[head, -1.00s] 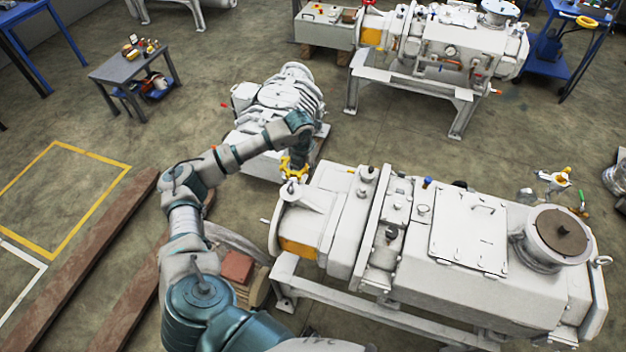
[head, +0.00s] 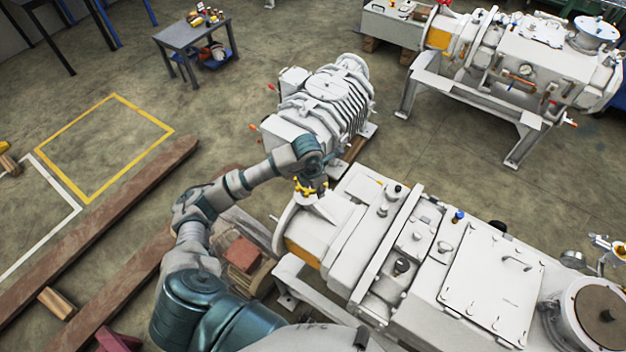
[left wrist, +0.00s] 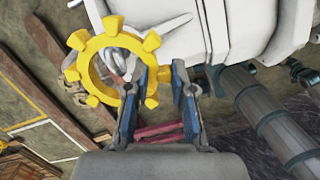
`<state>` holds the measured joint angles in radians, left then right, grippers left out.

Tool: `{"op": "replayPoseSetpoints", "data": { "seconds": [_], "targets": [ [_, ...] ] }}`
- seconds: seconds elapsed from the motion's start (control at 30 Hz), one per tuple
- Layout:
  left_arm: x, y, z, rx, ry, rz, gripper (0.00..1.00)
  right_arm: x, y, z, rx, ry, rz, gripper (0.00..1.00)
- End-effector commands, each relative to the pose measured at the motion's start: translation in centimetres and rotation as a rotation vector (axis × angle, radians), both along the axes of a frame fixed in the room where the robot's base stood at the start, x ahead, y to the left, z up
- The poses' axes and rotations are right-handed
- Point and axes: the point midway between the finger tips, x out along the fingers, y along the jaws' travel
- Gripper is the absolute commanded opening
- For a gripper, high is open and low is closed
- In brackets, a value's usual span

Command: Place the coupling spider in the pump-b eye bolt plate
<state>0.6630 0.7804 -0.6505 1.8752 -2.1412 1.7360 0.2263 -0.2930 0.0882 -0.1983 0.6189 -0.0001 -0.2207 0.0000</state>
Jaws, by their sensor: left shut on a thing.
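The coupling spider is a yellow ring with several lobes (left wrist: 117,41). My left gripper (left wrist: 168,78) is shut on one side of its rim in the left wrist view. In the head view the spider (head: 299,189) hangs below my left wrist, over the near-left end of the front white pump (head: 345,215). The pale plate (head: 312,208) at that end lies just beneath it, partly covered. In the left wrist view a grey eye bolt (left wrist: 113,62) shows through the spider's opening. I cannot tell whether the spider touches the plate. My right gripper is not in view.
A ribbed white machine (head: 322,100) stands behind my left forearm. Another pump (head: 520,70) on a stand is at the back right. A small grey table (head: 190,38) with parts is at the back left. Brown beams (head: 95,225) lie on the floor at left.

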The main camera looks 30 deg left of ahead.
Motion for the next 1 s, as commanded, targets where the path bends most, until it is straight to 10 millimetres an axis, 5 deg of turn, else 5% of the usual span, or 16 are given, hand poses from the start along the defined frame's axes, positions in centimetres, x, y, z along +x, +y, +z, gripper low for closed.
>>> {"op": "replayPoseSetpoints", "data": {
  "seconds": [0.2, 0.53, 1.0],
  "targets": [
    [0.2, 1.2, -2.4, -0.007, 0.006, 0.006, 0.0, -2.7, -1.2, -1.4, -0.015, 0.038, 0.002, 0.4],
    [0.2, 0.6, -6.3, 0.011, 0.011, 0.012, 0.0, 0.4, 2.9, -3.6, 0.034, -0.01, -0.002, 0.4],
    [0.2, 0.8, -6.7, 0.001, 0.005, 0.007, 0.0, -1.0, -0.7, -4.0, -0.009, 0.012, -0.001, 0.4]
  ]
}}
